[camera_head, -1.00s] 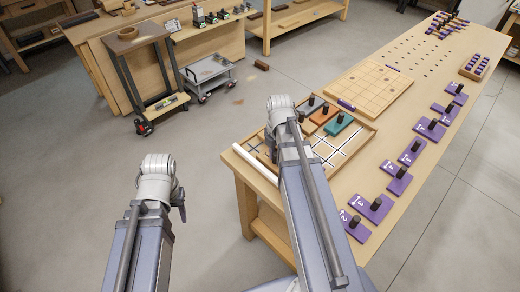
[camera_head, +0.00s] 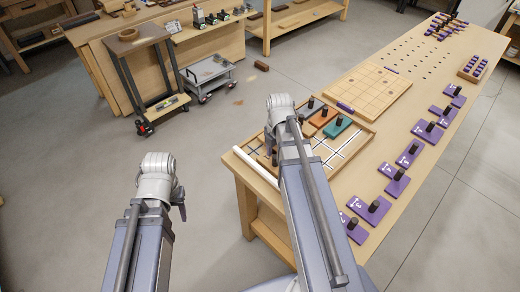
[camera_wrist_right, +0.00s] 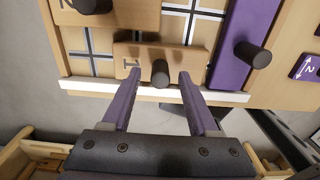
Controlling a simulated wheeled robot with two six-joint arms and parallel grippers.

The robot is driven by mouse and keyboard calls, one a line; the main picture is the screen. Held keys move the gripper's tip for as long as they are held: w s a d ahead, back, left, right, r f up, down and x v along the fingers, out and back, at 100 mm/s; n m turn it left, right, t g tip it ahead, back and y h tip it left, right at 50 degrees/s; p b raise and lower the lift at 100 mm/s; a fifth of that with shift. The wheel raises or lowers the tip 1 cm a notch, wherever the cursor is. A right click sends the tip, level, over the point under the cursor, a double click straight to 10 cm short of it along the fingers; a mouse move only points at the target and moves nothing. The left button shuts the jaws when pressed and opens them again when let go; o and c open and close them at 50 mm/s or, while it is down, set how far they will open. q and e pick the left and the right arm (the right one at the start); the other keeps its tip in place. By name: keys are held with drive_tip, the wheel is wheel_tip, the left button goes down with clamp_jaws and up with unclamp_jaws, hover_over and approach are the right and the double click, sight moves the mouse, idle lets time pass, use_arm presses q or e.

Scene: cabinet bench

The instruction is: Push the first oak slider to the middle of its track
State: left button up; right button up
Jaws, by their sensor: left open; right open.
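The oak slider marked 1 (camera_wrist_right: 195,58) lies in the tray near its white front edge, in the right wrist view. It has a dark upright knob (camera_wrist_right: 160,73). My right gripper (camera_wrist_right: 160,82) is open, with one purple finger on each side of the knob and gaps between. In the head view my right arm hides this slider and most of its gripper. White-lined tracks (camera_head: 333,152) show on the tray. My left gripper (camera_head: 182,208) is away to the left of the bench over the floor, empty; its fingers hardly show.
Grey, orange and teal sliders (camera_head: 338,128) with dark knobs stand at the tray's far side. A purple slider (camera_wrist_right: 233,55) is right of the gripper in the wrist view. Several purple numbered pieces (camera_head: 358,230) line the bench's right side. A gridded board (camera_head: 375,90) lies beyond.

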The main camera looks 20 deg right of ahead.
sight(276, 157)
drive_tip(key=shift+r+p, duration=2.5)
drive_tip(key=shift+r, duration=0.3)
